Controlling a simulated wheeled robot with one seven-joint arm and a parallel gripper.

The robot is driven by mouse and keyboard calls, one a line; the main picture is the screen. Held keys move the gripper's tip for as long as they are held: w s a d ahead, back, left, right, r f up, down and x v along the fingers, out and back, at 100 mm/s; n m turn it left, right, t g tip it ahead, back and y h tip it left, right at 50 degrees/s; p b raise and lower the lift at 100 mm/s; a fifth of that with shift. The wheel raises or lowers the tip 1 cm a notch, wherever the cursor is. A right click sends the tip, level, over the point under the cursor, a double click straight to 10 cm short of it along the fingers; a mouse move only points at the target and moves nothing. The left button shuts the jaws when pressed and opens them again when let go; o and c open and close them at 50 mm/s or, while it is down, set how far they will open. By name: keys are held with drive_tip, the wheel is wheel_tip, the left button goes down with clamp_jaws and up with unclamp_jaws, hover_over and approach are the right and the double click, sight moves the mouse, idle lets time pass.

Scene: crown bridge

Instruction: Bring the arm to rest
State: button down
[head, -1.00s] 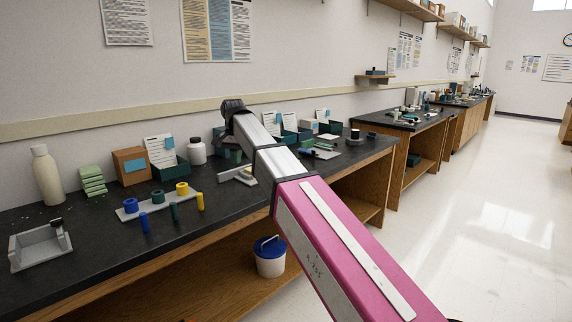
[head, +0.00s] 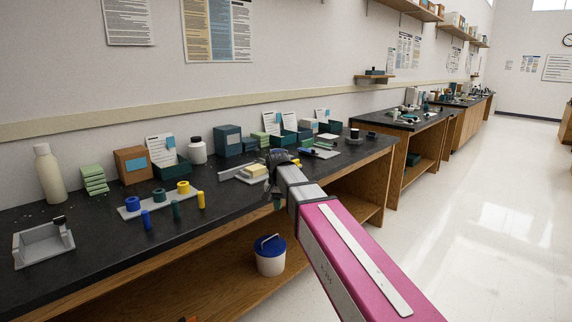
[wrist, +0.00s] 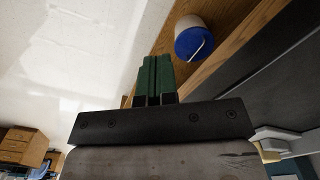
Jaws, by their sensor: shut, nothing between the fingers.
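My gripper (wrist: 154,78) shows in the wrist view with its two green fingers pressed together and nothing between them. In the head view my gripper (head: 277,203) hangs at the end of my pink and silver arm, just off the front edge of the dark bench (head: 100,237). The arm reaches up from the bottom right and hides part of the bench front. The fingers are small and partly hidden in the head view.
A pale block (head: 256,171) on a grey stand lies close behind my gripper. Blue, green and yellow pieces (head: 184,187) stand further left, near a grey tray (head: 43,243). A blue-lidded white bucket (head: 270,262) sits on the lower shelf. The floor (head: 480,230) at right is clear.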

drive_tip(key=s+d+f+n, duration=0.1)
drive_tip(key=s+d+f, duration=0.7)
drive_tip(key=d+f, duration=0.3)
drive_tip(key=s+d+f, duration=0.9)
drive_tip(key=d+f, duration=0.2)
drive_tip(key=shift+n, duration=0.4)
